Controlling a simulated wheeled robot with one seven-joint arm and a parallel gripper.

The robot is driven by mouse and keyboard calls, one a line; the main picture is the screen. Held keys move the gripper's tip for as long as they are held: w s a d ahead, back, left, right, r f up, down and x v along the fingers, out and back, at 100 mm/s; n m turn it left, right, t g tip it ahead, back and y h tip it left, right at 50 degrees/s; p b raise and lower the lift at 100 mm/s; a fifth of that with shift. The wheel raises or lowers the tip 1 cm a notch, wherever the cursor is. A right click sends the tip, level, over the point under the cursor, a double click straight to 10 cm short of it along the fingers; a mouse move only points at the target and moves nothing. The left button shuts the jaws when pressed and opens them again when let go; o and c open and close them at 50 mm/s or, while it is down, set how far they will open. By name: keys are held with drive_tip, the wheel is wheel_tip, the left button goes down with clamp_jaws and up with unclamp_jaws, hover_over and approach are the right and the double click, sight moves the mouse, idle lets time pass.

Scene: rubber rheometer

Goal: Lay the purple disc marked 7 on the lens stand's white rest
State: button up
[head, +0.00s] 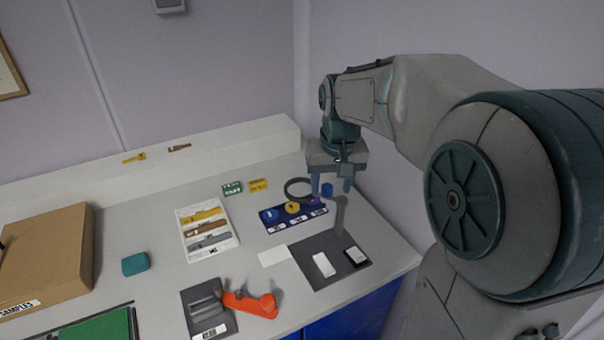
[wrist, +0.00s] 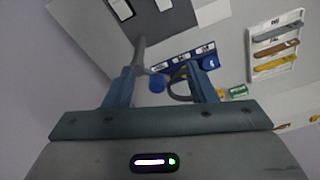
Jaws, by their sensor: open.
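My gripper (head: 332,187) is open, pointing down over the back right of the bench. It also shows in the wrist view (wrist: 160,72), with no disc between its fingers. The lens stand has a dark flat base (head: 305,274), a grey post (head: 340,216), a blue knob (head: 327,189) and a dark lens ring (head: 291,194). The knob appears between my fingers in both views; its distance from them is unclear. A white rest (head: 323,265) lies on the base. The blue rack (head: 279,224) holds a yellow disc (head: 292,207). A small purplish patch (head: 314,201) shows behind it; no 7 is readable.
The wall is close behind.

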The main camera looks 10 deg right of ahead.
drive_tip(key=w+f+g+p, duration=0.1)
drive_tip(key=w+f, duration=0.2)
drive_tip(key=w, duration=0.7)
drive_tip(key=w+f+g+p, duration=0.1)
drive_tip(key=w+f, duration=0.2)
drive_tip(key=w, duration=0.7)
drive_tip(key=f, duration=0.4)
drive_tip(key=f+p, duration=0.1)
drive_tip(key=f, duration=0.3)
drive_tip(key=shift+s+f, duration=0.2)
drive_tip(key=shift+f, duration=0.15)
drive_tip(key=shift+s+d+f+p, duration=0.15)
drive_tip(key=shift+f+p, duration=0.85)
drive_tip(key=shift+f, duration=1.65)
drive_tip(key=c, duration=0.7)
